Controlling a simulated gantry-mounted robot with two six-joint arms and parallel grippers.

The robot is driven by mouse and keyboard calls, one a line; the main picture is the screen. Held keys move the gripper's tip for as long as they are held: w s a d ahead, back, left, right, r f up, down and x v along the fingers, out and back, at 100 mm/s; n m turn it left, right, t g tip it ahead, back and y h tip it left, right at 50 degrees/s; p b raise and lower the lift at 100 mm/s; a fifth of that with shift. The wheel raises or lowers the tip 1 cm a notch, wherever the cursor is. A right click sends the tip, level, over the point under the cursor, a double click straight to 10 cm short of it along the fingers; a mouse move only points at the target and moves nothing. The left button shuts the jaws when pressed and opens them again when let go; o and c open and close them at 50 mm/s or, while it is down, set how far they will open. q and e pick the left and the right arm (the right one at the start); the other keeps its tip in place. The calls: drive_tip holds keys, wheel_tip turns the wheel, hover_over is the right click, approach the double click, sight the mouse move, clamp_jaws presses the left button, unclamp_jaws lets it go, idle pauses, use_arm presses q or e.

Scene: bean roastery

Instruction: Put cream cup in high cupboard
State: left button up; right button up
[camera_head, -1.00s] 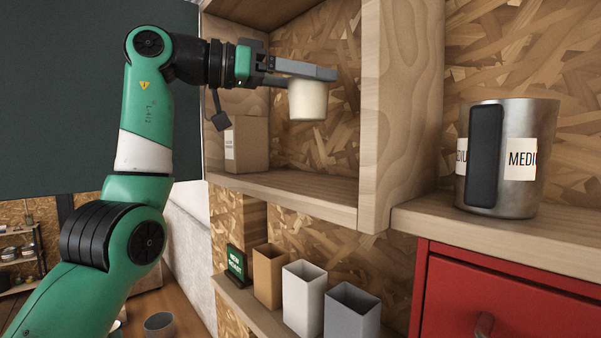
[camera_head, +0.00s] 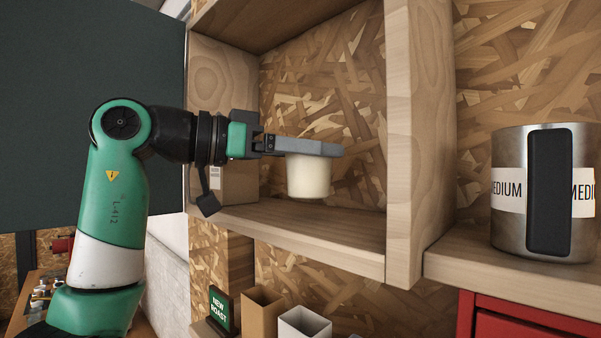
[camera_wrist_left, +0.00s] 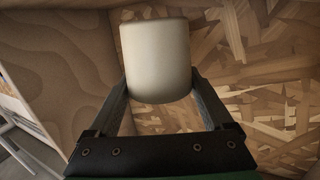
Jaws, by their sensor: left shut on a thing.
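The cream cup (camera_head: 309,176) is upright inside the open wooden high cupboard (camera_head: 400,150), in the head view. My left gripper (camera_head: 318,148) is shut on the cup near its top, with the fingers along its sides. The cup's base looks a little above the cupboard's floor board (camera_head: 330,228); I cannot tell for sure whether they touch. The left wrist view also shows the cup (camera_wrist_left: 157,60) between the two gripper fingers (camera_wrist_left: 158,98). My right gripper is not in view.
A cardboard box (camera_head: 238,182) stands in the cupboard's left part, partly hidden behind my left arm. A metal MEDIUM canister (camera_head: 510,225) stands on the shelf at right. Below are a NEW ROAST sign (camera_head: 220,309), a tan container (camera_head: 262,314) and a white one (camera_head: 303,324).

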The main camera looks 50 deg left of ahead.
sight(309, 172)
use_arm(q)
wheel_tip(309, 172, down, 2)
drive_tip(key=shift+a+f+b, duration=0.1)
drive_tip(key=shift+f+b, duration=0.15)
drive_tip(key=shift+b, duration=0.75)
drive_tip(key=shift+f+b, duration=0.35)
drive_tip(key=shift+r, duration=0.2)
drive_tip(key=shift+f, duration=0.2)
drive_tip(key=o, duration=1.4)
drive_tip(key=shift+r, duration=0.1)
